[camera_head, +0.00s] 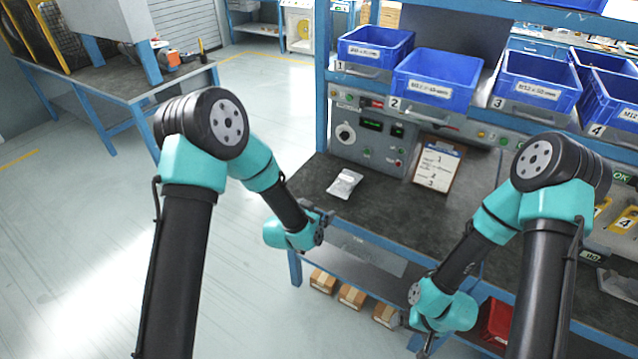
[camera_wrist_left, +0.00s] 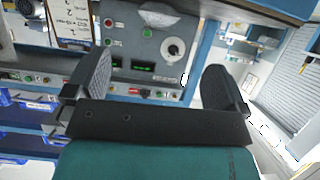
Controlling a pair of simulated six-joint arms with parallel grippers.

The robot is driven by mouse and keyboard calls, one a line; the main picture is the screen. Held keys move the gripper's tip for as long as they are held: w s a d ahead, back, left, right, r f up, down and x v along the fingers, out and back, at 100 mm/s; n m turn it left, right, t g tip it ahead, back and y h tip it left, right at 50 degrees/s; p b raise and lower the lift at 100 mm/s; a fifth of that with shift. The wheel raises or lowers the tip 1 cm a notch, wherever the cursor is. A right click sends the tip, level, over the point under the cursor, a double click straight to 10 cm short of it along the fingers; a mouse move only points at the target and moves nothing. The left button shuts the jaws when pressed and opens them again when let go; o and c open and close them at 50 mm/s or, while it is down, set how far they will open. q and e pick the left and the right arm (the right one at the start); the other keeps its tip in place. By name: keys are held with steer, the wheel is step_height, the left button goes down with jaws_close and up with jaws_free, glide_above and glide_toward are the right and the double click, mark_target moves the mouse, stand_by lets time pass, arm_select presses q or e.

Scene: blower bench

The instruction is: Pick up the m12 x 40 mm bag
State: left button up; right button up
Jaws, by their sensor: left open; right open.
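A small pale, silvery bag (camera_head: 345,184) lies flat on the dark bench top (camera_head: 385,215), left of the clipboard; its print is too small to read. A whitish corner, perhaps the same bag (camera_wrist_left: 180,4), shows at the top edge of the left wrist view. My left gripper (camera_head: 324,222) is at the bench's front left edge, nearer than the bag and apart from it. In the left wrist view its two fingers (camera_wrist_left: 158,65) are spread with nothing between them. My right gripper (camera_head: 424,346) hangs low at the front of the bench, partly cut off from clear view, and no object shows in it.
Blue bins (camera_head: 437,79) with labels stand in a row above a grey control panel (camera_head: 370,135). A clipboard (camera_head: 437,166) leans against the panel. Cardboard boxes (camera_head: 351,297) and a red bin (camera_head: 497,322) sit below the bench. The bench top around the bag is clear.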

mark_target(337, 192)
arm_select(q)
steer(key=shift+w+d+r, duration=0.2)
steer(key=shift+w+r, duration=0.05)
steer(key=shift+r, duration=0.15)
steer(key=shift+w, duration=0.1)
steer(key=x, duration=1.1)
steer(key=shift+w+d+f, duration=0.1)
steer(key=shift+w+d, duration=0.15)
steer(key=shift+w, duration=0.25)
steer(key=shift+r+x, duration=0.15)
steer(key=shift+x, duration=1.1)
steer(key=shift+r+x, duration=0.15)
steer(key=shift+x, duration=1.1)
steer(key=shift+w, duration=0.2)
